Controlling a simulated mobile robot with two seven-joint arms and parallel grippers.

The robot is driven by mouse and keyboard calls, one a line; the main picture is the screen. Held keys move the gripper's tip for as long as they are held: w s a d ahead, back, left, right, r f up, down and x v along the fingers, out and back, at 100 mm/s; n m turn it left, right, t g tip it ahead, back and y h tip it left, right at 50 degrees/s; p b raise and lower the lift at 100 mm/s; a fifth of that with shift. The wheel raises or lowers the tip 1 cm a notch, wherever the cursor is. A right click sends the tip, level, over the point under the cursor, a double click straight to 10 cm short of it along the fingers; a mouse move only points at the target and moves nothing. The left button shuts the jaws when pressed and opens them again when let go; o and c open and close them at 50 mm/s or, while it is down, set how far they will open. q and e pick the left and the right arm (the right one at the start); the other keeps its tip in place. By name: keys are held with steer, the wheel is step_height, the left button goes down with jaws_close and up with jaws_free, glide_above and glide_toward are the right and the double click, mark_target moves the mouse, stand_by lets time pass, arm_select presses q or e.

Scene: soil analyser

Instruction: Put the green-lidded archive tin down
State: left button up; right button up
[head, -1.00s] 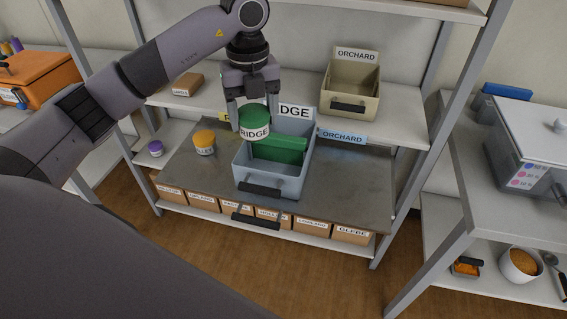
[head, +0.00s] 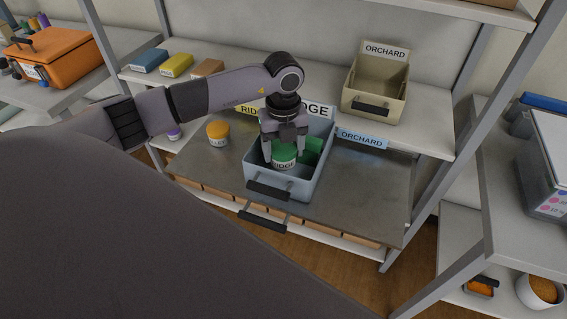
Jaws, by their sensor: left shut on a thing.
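The green-lidded archive tin (head: 284,158) has a white label with part of a name, "IDGE", showing. My left gripper (head: 284,155) is shut on it, with one finger on each side. Gripper and tin are inside the blue-grey drawer bin (head: 258,171), marked by a card ending in "DGE". A green block (head: 312,148) lies in the bin beside and behind the tin. I cannot tell whether the tin touches the bin floor. My right gripper is not in view.
An orange-lidded tin (head: 218,132) stands on the pulled-out metal shelf (head: 365,190), left of the bin. A beige ORCHARD bin (head: 375,90) stands on the shelf behind. The metal shelf's right part is clear.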

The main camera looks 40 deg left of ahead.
mark_target(284, 165)
arm_select(q)
steer(key=shift+f, duration=2.9)
steer(key=shift+f, duration=0.1)
steer(key=o, duration=1)
steer(key=shift+c, duration=0.2)
step_height(284, 165, up, 12)
steer(key=shift+r+b, duration=0.15)
steer(key=shift+b, duration=0.2)
